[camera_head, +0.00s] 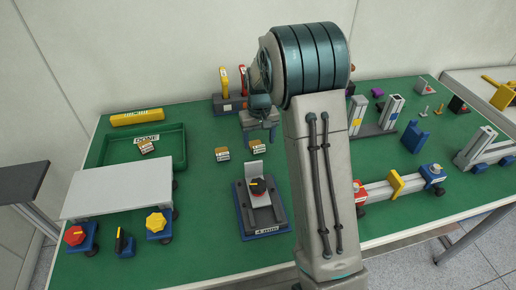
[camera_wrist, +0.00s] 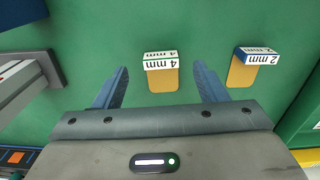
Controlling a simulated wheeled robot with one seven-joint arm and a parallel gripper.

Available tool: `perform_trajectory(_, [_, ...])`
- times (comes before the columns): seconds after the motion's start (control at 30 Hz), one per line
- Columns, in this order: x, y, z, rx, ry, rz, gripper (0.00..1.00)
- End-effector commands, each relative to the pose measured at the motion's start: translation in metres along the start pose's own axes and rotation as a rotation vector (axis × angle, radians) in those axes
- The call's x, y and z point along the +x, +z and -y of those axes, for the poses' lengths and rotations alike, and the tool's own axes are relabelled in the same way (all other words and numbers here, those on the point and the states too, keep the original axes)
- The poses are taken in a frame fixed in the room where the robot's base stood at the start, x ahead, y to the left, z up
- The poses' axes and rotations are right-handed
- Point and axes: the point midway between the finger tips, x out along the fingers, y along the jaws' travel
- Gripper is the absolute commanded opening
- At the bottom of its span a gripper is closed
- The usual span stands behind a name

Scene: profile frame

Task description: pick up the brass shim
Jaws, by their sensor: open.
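Two small brass shims with white label blocks lie apart on the green table. In the wrist view, the shim marked 4 mm (camera_wrist: 164,81) lies between my open fingers in the picture, with a gap on each side. The shim marked 2 mm (camera_wrist: 243,73) lies to its right, outside the fingers. In the head view they are the right shim (camera_head: 253,146) and the left shim (camera_head: 222,155). My gripper (camera_wrist: 160,86) is open and empty; it also shows in the head view (camera_head: 259,132), partly hidden by my arm. I cannot tell its height above the table.
A green DONE tray (camera_head: 180,150) at the left holds another labelled piece (camera_head: 147,148). A blue-based fixture (camera_head: 248,228) labelled 4 mm stands in front of the shims. A rack with red and yellow handled tools (camera_head: 231,104) stands behind. Aluminium profiles (camera_head: 387,112) stand at the right.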

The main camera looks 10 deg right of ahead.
Motion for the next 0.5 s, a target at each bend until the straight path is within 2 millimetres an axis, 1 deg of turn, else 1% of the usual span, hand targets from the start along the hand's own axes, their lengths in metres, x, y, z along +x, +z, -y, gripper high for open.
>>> perform_trajectory(0.03, [0.009,0.001,0.002,-0.001,0.0,0.003,0.65])
perform_trajectory(0.1, [0.018,0.0,0.002,0.0,0.0,0.003,0.65])
perform_trajectory(0.2, [0.027,0.0,0.001,0.0,0.0,0.002,0.65])
perform_trajectory(0.47, [0.03,0.0,0.001,0.0,0.0,-0.001,0.65])
perform_trajectory(0.5, [0.03,0.0,0.001,0.0,0.0,-0.001,0.57])
